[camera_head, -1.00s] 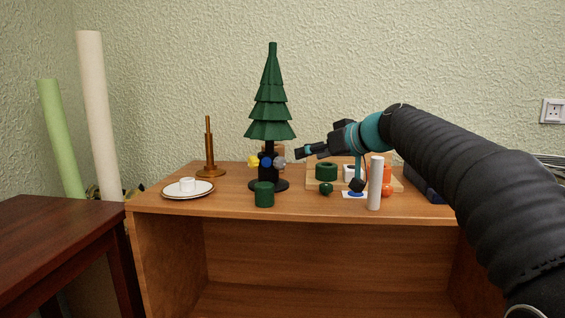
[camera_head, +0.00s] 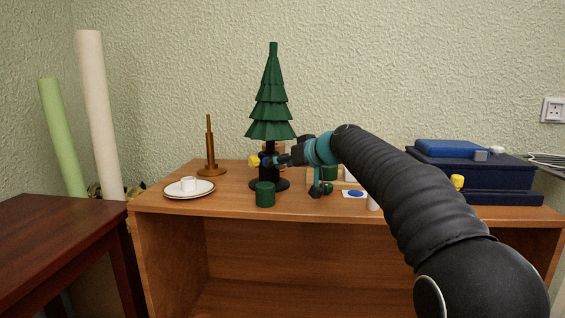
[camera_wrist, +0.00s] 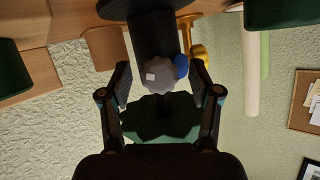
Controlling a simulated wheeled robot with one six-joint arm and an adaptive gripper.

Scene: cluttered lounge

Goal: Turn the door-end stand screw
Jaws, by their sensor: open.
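The toy tree (camera_head: 270,105) stands upright in its black stand (camera_head: 268,180) on the wooden cabinet. Its stand carries a yellow screw (camera_head: 254,161), a blue screw (camera_head: 266,162) and a grey screw (camera_wrist: 159,77). My gripper (camera_head: 281,160) is open at the right side of the stand. In the wrist view, the grey screw with a small white square lies between my open fingers, with a gap on both sides. The blue and yellow screws show behind it. The grey screw is hidden by my gripper in the head view. I cannot tell which screw is door-end.
A green cylinder (camera_head: 265,195) stands in front of the tree. A plate with a white cup (camera_head: 189,185) and a brown stepped spindle (camera_head: 209,150) are left. Dark blue boxes (camera_head: 470,175) stand right. A white-and-blue card (camera_head: 354,194) lies below my arm.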

